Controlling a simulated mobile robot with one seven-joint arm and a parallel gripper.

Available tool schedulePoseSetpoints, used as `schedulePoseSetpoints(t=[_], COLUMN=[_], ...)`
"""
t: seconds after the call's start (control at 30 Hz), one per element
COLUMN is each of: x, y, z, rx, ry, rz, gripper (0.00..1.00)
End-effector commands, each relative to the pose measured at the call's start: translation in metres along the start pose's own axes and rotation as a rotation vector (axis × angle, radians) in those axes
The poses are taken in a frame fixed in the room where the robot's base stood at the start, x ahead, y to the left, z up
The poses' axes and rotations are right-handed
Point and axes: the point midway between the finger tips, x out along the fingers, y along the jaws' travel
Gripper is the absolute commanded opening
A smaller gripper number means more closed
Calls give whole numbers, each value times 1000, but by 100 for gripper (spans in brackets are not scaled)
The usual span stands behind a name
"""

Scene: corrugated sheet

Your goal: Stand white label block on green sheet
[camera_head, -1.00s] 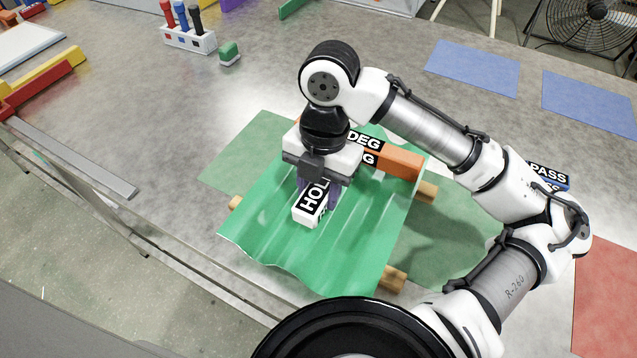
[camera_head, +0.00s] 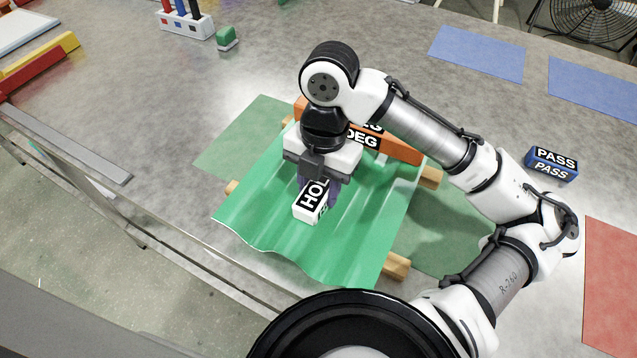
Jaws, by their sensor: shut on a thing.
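The white label block (camera_head: 308,206) has a black panel with white letters reading "HOL", the rest hidden by my gripper. My gripper (camera_head: 318,192) points down and is shut on the block. The block is over the middle of the green corrugated sheet (camera_head: 270,220). From this angle I cannot tell whether its underside touches the sheet. The sheet rests on wooden bars (camera_head: 397,265) whose ends stick out at its sides.
An orange block (camera_head: 400,150) with "DEG" labels lies at the sheet's far edge, partly behind my gripper. A blue "PASS" block (camera_head: 551,164) stands at right. A marker rack (camera_head: 187,24) and green eraser-like block (camera_head: 227,38) stand far left. Blue mats (camera_head: 477,52) and a red mat (camera_head: 612,285) lie flat.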

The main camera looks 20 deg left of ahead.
Motion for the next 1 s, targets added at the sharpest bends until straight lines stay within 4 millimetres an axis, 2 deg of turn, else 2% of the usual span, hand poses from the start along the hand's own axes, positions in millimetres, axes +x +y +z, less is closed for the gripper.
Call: schedulePoseSetpoints(t=[0.33, 0.37, 0.53, 0.83, 1.0], x=[4, 4, 4, 2, -17], y=[0, 0, 0, 0, 0], z=[0, 0, 0, 1, 1], rx=[0, 0, 0, 0, 1], ry=[1, 0, 0, 0, -3], rz=[0, 0, 0, 0, 1], gripper=[16, 44, 65, 65, 65])
